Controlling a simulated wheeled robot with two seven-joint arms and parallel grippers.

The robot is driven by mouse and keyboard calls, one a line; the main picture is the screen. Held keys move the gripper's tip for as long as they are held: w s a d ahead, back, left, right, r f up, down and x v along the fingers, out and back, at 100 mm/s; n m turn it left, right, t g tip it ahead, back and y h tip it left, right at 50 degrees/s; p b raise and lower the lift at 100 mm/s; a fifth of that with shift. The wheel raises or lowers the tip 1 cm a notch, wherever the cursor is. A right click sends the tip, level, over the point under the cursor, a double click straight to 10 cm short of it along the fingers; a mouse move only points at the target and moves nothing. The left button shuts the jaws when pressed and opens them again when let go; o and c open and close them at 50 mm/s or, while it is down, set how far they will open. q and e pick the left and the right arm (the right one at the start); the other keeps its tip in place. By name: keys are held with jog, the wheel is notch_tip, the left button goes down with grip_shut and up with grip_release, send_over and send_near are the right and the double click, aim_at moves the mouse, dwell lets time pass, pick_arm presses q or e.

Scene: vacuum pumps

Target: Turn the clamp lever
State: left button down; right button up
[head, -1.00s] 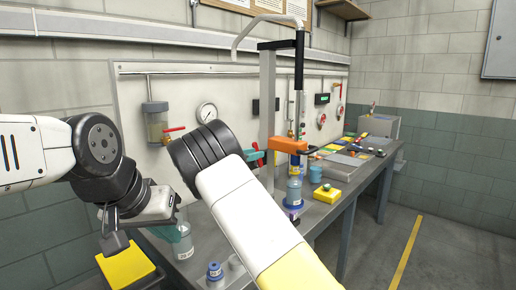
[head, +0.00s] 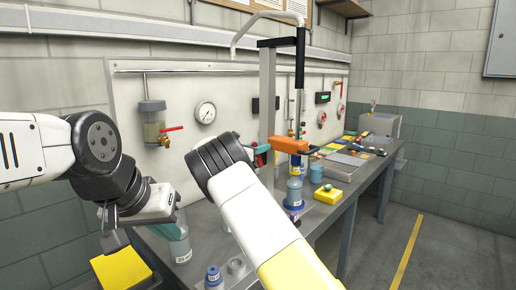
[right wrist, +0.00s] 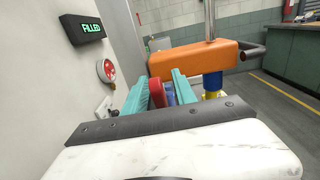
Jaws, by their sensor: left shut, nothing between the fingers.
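An orange clamp body (head: 290,145) with a dark bar handle (head: 312,151) sits on the upright stand, above a blue and yellow bottle. The orange clamp body (right wrist: 195,60) also shows in the right wrist view. My right gripper (right wrist: 160,90) has its teal fingers spread, facing the clamp. A red lever-like part (right wrist: 157,92) shows between the fingers; I cannot tell whether they touch it. In the head view, my right forearm hides most of that gripper (head: 260,153). My left gripper (head: 171,231) is shut and empty, in front of a labelled clear jar (head: 181,250).
A yellow block (head: 122,270) is at lower left. A small blue-capped container (head: 214,275) stands at the bench front. A gauge (head: 206,112) and a red-handled valve (head: 170,130) are on the wall panel. Small items crowd the bench at right (head: 345,160).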

grip_shut()
dwell(1.5)
